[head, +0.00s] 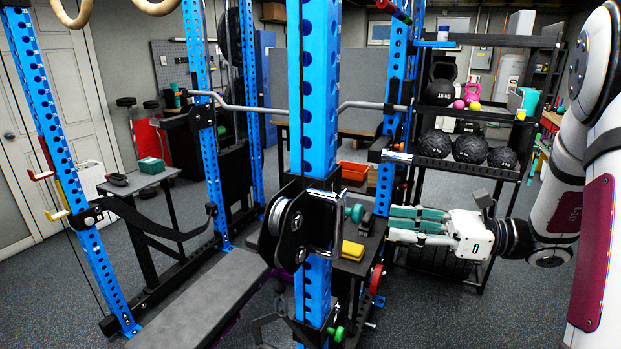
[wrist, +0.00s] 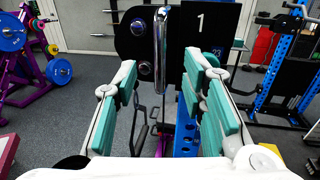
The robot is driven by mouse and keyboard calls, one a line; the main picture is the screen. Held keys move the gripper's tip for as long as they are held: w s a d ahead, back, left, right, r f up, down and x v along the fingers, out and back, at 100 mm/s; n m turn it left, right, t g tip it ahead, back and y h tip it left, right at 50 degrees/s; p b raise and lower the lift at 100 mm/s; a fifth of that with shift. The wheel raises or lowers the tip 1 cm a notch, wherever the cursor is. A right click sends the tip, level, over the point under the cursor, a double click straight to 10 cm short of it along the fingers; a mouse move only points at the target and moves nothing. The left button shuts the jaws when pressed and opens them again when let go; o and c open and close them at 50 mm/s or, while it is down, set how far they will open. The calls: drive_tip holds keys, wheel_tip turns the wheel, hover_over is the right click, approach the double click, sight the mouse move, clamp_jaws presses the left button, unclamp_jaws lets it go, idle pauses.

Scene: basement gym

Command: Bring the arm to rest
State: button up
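My gripper (head: 390,223) is at the end of my white arm, right of centre in the head view. It points left, towards the blue upright of the power rack (head: 318,110). In the wrist view my gripper (wrist: 162,80) has its two teal-padded fingers apart, with a clear gap and nothing held between them. Beyond the gap is a black plate (wrist: 193,22) with a bright metal tube (wrist: 160,45) in front of it. I cannot tell exactly how far the fingertips are from it.
A black shelf rack (head: 465,168) with medicine balls (head: 470,149) and a kettlebell (head: 439,84) stands behind my gripper. A grey bench (head: 205,300) is at lower left. A yellow block (head: 353,250) lies left of my gripper. Open floor (head: 455,318) shows at lower right.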

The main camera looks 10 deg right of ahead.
drive_tip(key=s+a+n+g+h, duration=0.7)
drive_tip(key=s+a+n+g, duration=0.1)
drive_tip(key=s+a+n, duration=0.45)
drive_tip(key=s+d+r+n+t+h, duration=0.4)
drive_tip(key=s+d+n+t+h, duration=0.1)
drive_tip(key=n+h, duration=0.4)
drive_tip(key=shift+s+d+r+n+t, duration=0.15)
drive_tip(key=shift+s+d+n+t, duration=0.3)
drive_tip(key=shift+n, duration=0.3)
